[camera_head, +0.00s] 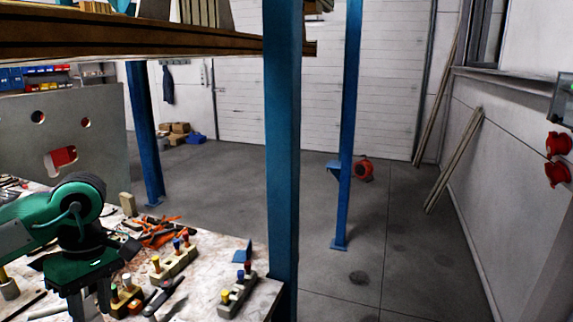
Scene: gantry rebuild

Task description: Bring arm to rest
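My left arm (75,215), green and black, comes in from the left edge over the workbench (205,247). Its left gripper (90,304) points down near the bottom edge of the view, above or at the bench's near part. Its two dark fingers stand apart with nothing clearly held between them. I cannot tell whether the fingertips touch the bench. My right arm and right gripper are not in view.
Wooden blocks with coloured pegs (174,262) (237,295) and orange-handled tools (160,232) lie right of the gripper. A grey panel with holes (100,120) stands behind the arm. A blue post (283,150) rises at the bench's right end. Open floor (350,280) lies beyond.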

